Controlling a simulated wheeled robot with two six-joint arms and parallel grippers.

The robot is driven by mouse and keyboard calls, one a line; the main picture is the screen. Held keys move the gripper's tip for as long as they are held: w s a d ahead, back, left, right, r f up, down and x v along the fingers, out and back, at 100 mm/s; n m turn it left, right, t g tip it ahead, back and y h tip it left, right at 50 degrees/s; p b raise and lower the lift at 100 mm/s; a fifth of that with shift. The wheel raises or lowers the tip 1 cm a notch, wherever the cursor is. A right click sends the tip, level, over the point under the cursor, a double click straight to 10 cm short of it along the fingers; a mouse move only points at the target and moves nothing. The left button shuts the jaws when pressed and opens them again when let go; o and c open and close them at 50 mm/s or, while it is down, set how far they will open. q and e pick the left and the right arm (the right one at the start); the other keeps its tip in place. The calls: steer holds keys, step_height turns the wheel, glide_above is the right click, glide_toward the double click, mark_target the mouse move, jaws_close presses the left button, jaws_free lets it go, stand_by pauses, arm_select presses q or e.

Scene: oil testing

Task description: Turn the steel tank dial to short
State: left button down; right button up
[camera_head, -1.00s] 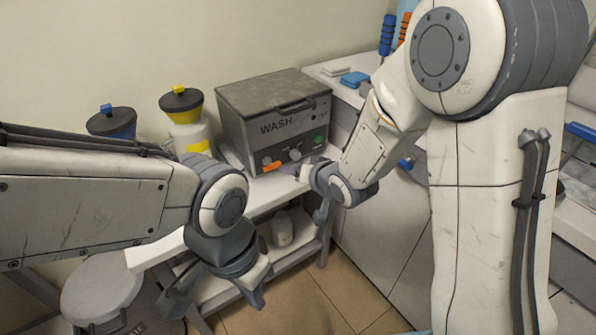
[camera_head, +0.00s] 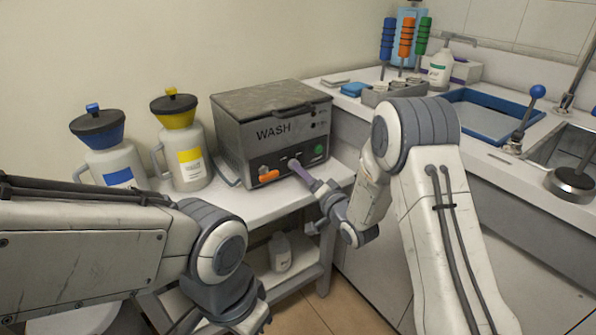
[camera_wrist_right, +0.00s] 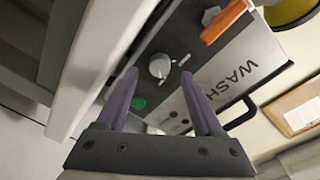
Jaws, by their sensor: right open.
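The steel tank (camera_head: 240,150) with WASH on its front stands on a white shelf unit. Its grey dial (camera_head: 294,162) sits low on the front panel, between an orange handle and a green button; it also shows in the right wrist view (camera_wrist_right: 160,66), with a light pointer mark. My right gripper (camera_head: 298,168) is open and empty in front of the panel. In the right wrist view its purple fingers (camera_wrist_right: 160,74) are on either side of the dial, apparently not touching it; depth is hard to judge. My left gripper (camera_head: 222,322) is at the bottom edge, partly cut off.
The orange handle (camera_head: 268,175) and green button (camera_head: 318,150) flank the dial. Blue-topped (camera_head: 110,160) and yellow-topped (camera_head: 187,150) jugs stand left of the tank. A white bottle (camera_head: 280,252) is on the lower shelf. A counter with a sink is at right.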

steer(key=shift+x, duration=1.85)
jaws_close()
